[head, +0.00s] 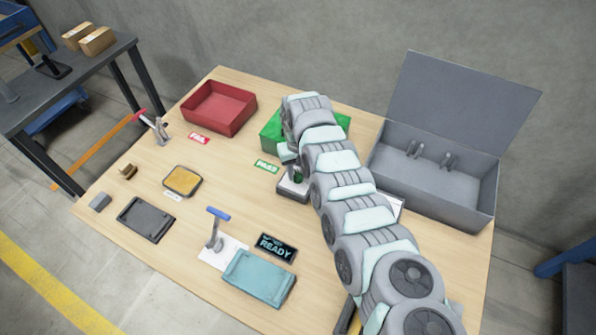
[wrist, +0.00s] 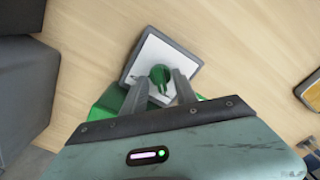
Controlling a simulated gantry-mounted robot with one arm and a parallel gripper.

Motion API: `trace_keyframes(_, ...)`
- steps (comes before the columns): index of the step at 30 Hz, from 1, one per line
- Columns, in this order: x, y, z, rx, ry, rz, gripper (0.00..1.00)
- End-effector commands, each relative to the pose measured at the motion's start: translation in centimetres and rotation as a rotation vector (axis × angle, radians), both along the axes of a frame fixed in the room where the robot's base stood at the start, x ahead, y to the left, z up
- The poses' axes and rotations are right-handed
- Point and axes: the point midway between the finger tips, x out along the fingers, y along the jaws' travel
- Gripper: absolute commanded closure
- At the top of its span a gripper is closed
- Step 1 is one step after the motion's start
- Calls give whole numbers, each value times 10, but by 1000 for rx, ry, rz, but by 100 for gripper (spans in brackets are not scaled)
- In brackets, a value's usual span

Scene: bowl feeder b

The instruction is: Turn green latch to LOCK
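The green latch (wrist: 161,76) is a small knob on a white-topped plate with a dark grey base (wrist: 136,60), seen in the wrist view. In the head view the base (head: 291,194) stands on the table in front of the green bin, and the arm mostly hides the latch. My gripper (wrist: 162,80) is open, with its two fingers apart at the near side of the latch. I cannot tell whether they touch it. The knob's narrow end points toward my gripper. No LOCK marking is legible.
A green bin (head: 272,133) stands behind the latch, and a red bin (head: 221,107) is to its left. An open grey box (head: 432,185) stands at the right. A blue-handled clamp (head: 216,230), a READY display (head: 276,247) and a teal block (head: 258,278) are nearer the front.

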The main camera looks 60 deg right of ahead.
Motion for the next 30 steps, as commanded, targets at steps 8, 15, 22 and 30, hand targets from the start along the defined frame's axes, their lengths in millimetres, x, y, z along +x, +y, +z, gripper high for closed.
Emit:
trace_keyframes(8, 0, 0, 0, 0, 0, 0, 80)
trace_keyframes(15, 0, 0, 0, 0, 0, 1, 100)
trace_keyframes(22, 0, 0, 0, 0, 0, 1, 100)
trace_keyframes(30, 0, 0, 0, 1, -1, -5, 100)
